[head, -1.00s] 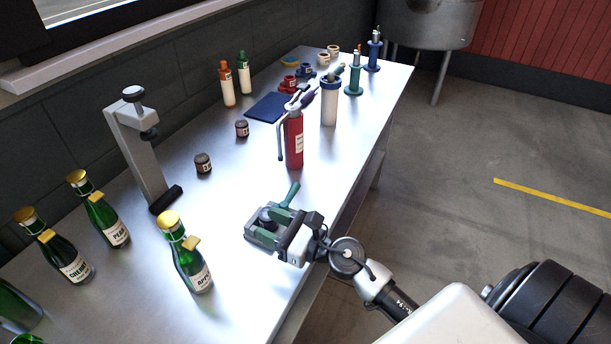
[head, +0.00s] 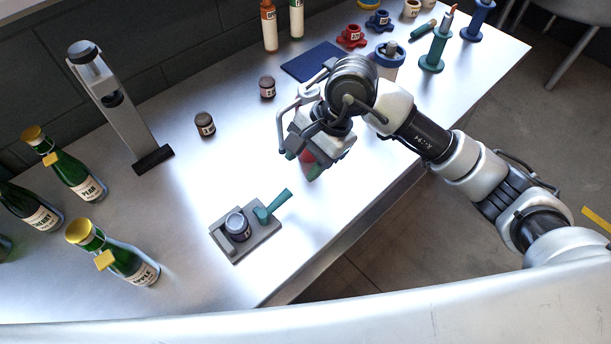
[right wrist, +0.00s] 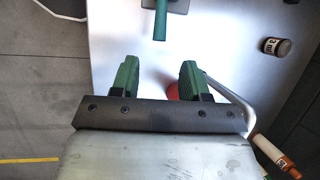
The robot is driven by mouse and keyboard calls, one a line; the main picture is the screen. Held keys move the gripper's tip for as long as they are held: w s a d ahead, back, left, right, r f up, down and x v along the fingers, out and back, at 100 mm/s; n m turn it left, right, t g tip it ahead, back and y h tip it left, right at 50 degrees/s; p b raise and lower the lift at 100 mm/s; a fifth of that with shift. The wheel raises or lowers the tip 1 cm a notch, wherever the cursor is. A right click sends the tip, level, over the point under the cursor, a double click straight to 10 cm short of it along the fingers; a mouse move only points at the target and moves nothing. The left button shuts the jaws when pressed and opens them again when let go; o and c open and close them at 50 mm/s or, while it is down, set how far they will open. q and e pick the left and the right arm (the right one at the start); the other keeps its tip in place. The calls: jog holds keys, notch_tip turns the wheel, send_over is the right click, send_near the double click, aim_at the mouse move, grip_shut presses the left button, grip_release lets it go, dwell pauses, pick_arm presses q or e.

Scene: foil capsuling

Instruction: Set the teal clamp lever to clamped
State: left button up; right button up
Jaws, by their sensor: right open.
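The teal clamp lever (head: 273,206) sits on a grey clamp base (head: 243,250) near the front of the steel table. Its handle slants up toward the right. A small round grey jar-like part (head: 237,226) stands on the base beside it. My right gripper (head: 299,163) is open, beyond the lever and to its right, apart from it. In the right wrist view the green fingers (right wrist: 158,82) are spread, and the teal lever (right wrist: 160,22) shows ahead at the top edge. My left gripper is not in view.
A red object (right wrist: 172,91) shows behind a finger, largely hidden by my gripper. Green bottles (head: 125,262) stand at left, near a grey stand (head: 125,115). Two small dark jars, one here (head: 205,124), stand behind. The table right of the clamp is clear.

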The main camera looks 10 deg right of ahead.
aim_at(284, 195)
jog(key=p+x, duration=0.2)
jog(key=x, duration=0.7)
jog(key=shift+s+a+f, duration=0.1)
jog(key=shift+s+a, duration=0.05)
jog(key=shift+a, duration=0.05)
jog(key=shift+a+f, duration=0.3)
jog(key=shift+f, duration=0.3)
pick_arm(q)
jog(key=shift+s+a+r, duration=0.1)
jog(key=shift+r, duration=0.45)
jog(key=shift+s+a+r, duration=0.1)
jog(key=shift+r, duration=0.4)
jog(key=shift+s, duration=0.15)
pick_arm(e)
grip_shut()
